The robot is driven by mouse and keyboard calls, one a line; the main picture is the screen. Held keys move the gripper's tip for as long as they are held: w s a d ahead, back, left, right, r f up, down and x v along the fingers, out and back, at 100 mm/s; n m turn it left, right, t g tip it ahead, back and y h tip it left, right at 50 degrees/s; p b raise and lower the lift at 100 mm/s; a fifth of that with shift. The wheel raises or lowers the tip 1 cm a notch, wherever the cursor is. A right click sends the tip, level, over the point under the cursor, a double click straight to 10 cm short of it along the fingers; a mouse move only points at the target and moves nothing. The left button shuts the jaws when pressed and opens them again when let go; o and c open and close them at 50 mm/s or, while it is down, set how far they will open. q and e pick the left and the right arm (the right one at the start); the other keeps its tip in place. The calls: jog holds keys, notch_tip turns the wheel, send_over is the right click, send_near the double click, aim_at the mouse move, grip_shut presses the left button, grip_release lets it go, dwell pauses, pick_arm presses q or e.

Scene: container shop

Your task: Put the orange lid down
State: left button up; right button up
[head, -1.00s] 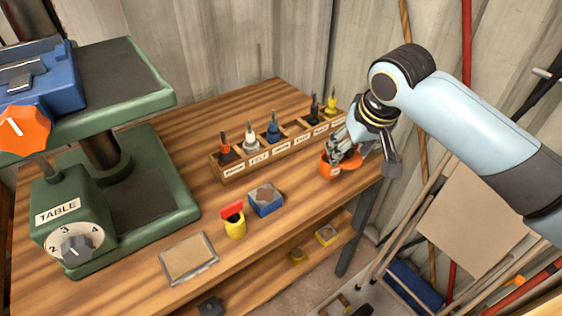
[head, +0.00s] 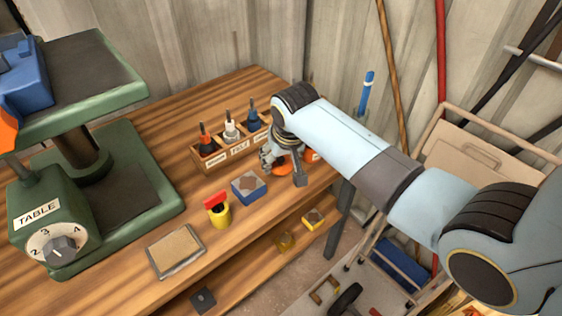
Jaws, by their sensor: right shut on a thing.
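The orange lid (head: 283,169) is low over the wooden bench top, just right of the blue box. My right gripper (head: 270,161) is at its left side, shut on it. The hand and arm hide part of the lid, and I cannot tell whether it touches the bench. An orange container (head: 312,156) shows partly behind my right arm, to the right of the lid. My left gripper is not in view.
A wooden rack (head: 228,158) with several dark, white and blue bottles stands behind. A blue box (head: 248,186), a yellow pot (head: 219,216) with a red top and a framed tan pad (head: 176,252) lie in front. A green machine (head: 90,200) fills the left.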

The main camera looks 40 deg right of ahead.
jog(key=shift+f, duration=1.15)
jog(key=o, duration=0.8)
jog(key=shift+c, duration=0.2)
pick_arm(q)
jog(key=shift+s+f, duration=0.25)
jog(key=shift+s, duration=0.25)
pick_arm(e)
jog(key=shift+r, duration=0.3)
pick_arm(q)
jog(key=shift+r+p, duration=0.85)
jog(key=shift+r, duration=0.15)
pick_arm(e)
jog(key=v, duration=1.2)
jog(key=shift+r, duration=0.3)
